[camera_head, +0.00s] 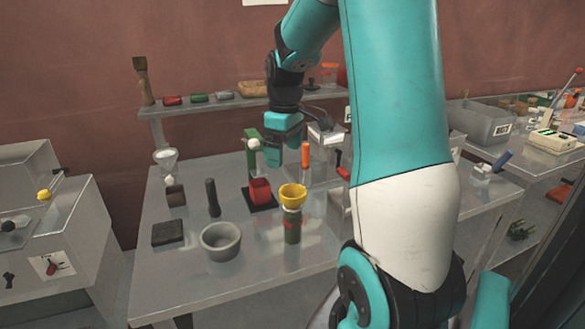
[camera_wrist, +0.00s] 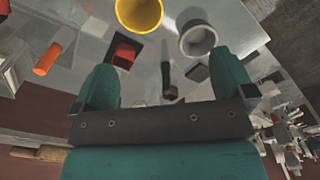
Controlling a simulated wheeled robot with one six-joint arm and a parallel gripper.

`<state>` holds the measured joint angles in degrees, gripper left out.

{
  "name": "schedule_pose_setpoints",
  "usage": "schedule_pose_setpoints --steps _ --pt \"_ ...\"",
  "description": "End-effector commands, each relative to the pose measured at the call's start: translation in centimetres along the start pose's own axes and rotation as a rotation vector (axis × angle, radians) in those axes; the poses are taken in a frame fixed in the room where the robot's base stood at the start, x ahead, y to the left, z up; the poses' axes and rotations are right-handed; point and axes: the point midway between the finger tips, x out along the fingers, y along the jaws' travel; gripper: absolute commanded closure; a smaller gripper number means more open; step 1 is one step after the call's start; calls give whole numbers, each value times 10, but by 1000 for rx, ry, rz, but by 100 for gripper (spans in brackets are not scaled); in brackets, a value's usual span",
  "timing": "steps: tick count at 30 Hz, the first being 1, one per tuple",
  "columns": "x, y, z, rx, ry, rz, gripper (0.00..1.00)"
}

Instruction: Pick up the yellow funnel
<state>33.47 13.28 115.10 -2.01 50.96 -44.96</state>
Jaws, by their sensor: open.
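The funnel also shows at the top of the wrist view (camera_wrist: 139,14). My gripper (camera_head: 293,160) is above the table, behind and above the funnel and apart from it. In the wrist view my gripper (camera_wrist: 168,85) is open, with nothing between its two fingers. The funnel lies beyond the fingertips there.
A red container (camera_head: 260,190) on a dark base stands left of the funnel. A grey bowl (camera_head: 221,241), a dark pestle (camera_head: 212,198) and a dark block (camera_head: 168,233) are further left. An orange-handled tool (camera_head: 305,155) stands behind.

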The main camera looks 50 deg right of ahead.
Motion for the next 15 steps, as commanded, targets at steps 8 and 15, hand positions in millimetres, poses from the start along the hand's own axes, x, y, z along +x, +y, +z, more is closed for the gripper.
schedule_pose_setpoints --steps 8,15 --pt "2 32 17 31 -29 3 0" --pt "56 31 18 30 -30 1 0"
